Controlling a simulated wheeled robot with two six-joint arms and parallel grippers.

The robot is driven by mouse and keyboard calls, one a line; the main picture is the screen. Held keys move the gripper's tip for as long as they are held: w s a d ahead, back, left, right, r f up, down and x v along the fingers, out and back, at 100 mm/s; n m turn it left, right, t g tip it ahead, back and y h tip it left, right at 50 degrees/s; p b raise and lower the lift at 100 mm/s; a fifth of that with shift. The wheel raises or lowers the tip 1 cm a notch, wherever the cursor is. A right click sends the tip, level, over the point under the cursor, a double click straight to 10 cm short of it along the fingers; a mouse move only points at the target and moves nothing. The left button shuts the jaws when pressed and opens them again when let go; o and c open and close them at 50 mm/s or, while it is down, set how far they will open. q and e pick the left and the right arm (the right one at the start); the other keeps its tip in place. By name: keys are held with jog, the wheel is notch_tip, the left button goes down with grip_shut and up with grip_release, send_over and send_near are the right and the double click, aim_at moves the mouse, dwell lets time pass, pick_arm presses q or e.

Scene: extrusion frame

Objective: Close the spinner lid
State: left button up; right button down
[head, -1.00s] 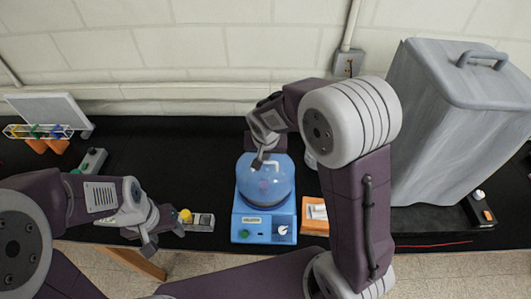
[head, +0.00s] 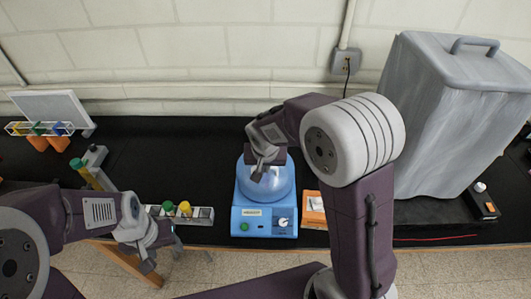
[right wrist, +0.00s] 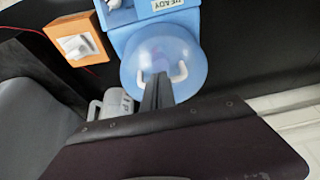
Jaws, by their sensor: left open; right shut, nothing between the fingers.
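The blue spinner (head: 264,221) stands on the black bench in the middle of the head view, with a label, a green button and a knob on its front. Its pale blue dome lid (head: 282,183) sits over the top and looks down on the body. The lid also shows in the right wrist view (right wrist: 192,52), with a white handle (right wrist: 180,73). My right gripper (head: 258,178) is shut and empty, its fingertips over the dome at the handle; I cannot tell if they touch. My left gripper (head: 151,263) is open and empty at the bench's front edge.
A rack (head: 205,214) with green- and yellow-capped tubes lies between my left gripper and the spinner. An orange box (head: 313,207) is close right of the spinner. A large grey container (head: 440,120) stands further right. A tube rack (head: 40,129) is far left.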

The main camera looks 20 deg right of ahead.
jog(key=shift+w+d+f, duration=0.2)
jog(key=shift+w+f, duration=0.05)
jog(key=shift+w, duration=0.45)
pick_arm(q)
jog(key=shift+w+r+p, duration=0.3)
jog(key=shift+r+p, duration=0.2)
jog(key=shift+p, duration=0.05)
pick_arm(e)
jog(key=v, duration=1.3)
jog(key=shift+s, duration=0.3)
jog(key=shift+a+r, duration=0.1)
